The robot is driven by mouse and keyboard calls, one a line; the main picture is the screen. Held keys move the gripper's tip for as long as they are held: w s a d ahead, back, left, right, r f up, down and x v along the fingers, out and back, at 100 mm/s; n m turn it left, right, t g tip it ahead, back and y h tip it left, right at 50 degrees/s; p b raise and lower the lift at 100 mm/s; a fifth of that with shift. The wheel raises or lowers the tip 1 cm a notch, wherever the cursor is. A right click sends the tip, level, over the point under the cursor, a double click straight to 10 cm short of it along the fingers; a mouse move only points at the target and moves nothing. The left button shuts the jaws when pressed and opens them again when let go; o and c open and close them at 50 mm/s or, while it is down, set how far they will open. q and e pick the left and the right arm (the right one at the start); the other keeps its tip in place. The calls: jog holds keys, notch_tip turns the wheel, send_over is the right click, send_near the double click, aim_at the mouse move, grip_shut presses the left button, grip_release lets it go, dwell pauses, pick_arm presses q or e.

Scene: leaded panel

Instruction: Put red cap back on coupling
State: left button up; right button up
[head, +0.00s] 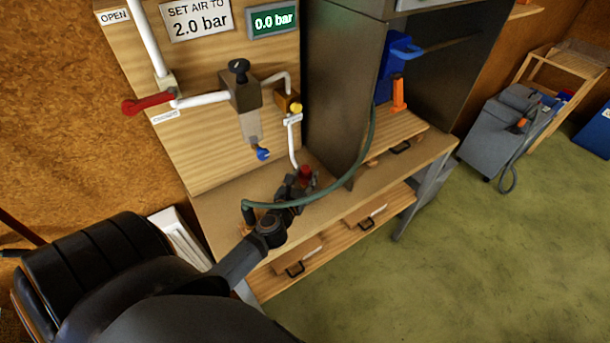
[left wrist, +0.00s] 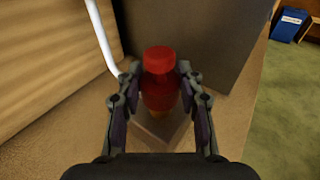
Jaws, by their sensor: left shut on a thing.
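The red cap (head: 305,173) is between the fingers of my left gripper (head: 298,184), over the wooden workbench. In the left wrist view, the red cap (left wrist: 160,62) stands upright, and my left gripper (left wrist: 160,82) is shut on its sides. Under the cap is a brown block (left wrist: 160,132). A bit of orange shows just below the cap; I cannot tell whether it is the coupling or whether the cap touches it. A white pipe (head: 292,140) with a yellow knob comes down just behind the cap. My right gripper is out of view.
A green hose (head: 325,190) runs across the bench close to my left gripper. A dark cabinet wall (head: 335,85) stands right of the cap. The board behind holds a red lever (head: 148,103), a regulator (head: 241,92) and a gauge reading 0.0 bar (head: 273,21).

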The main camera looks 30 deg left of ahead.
pick_arm(q)
jog(key=shift+f+b, duration=0.65)
jog(key=shift+f, duration=0.15)
jog(key=o, duration=0.9)
jog(key=v, duration=1.2)
